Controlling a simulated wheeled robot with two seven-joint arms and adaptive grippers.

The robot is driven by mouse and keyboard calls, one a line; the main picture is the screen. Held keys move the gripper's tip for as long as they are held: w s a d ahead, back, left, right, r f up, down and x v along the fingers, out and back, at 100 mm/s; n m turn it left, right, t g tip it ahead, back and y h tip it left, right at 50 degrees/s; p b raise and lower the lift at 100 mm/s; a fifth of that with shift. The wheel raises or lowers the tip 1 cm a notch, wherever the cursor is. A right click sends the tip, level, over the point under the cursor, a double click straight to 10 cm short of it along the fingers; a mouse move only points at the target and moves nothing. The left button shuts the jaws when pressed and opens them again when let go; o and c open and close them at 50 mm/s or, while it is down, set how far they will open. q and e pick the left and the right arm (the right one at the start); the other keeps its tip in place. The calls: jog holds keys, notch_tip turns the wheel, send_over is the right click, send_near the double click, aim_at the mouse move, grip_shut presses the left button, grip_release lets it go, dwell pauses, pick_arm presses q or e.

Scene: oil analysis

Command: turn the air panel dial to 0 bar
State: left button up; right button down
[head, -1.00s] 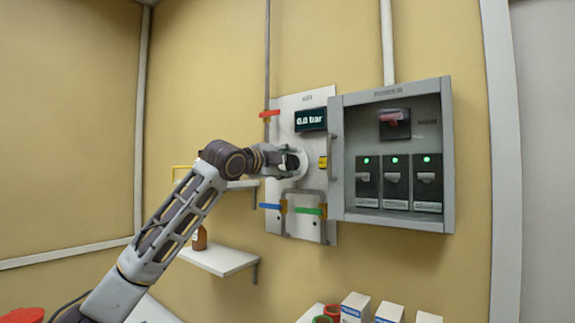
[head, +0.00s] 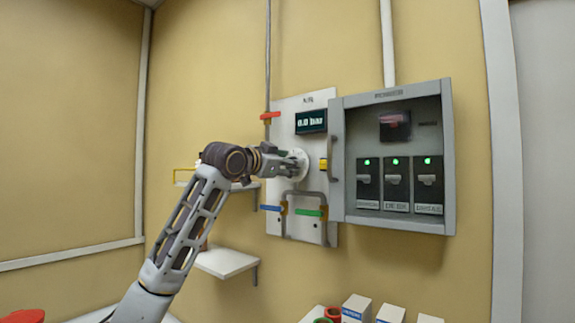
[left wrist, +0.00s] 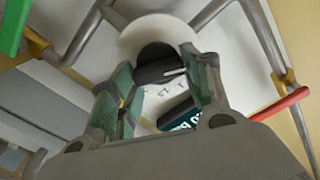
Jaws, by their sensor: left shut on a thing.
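The air panel (head: 315,232) is a pale plate on the yellow wall. Its display (head: 311,121) reads 0.0 bar. The round white dial (head: 302,165) sits below the display. My left gripper (head: 288,164) reaches it from the left and hides part of it. In the left wrist view the two fingers of my left gripper (left wrist: 160,90) are on either side of the dial's dark knob (left wrist: 158,66), shut on it. The white dial face (left wrist: 145,30) shows around the knob. My right gripper is not in view.
A grey power box (head: 448,160) with green lights and switches stands right of the panel. Red (head: 270,115), blue (head: 271,208) and green (head: 308,212) valve handles surround the dial. A small shelf (head: 225,262) and white boxes (head: 390,314) are below.

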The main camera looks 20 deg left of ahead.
pick_arm(q)
jog(key=shift+w+f+n, duration=0.1)
jog(key=shift+f+n, duration=0.05)
jog(key=shift+n, duration=0.75)
jog(key=o, duration=1)
jog(key=shift+v, duration=6.05)
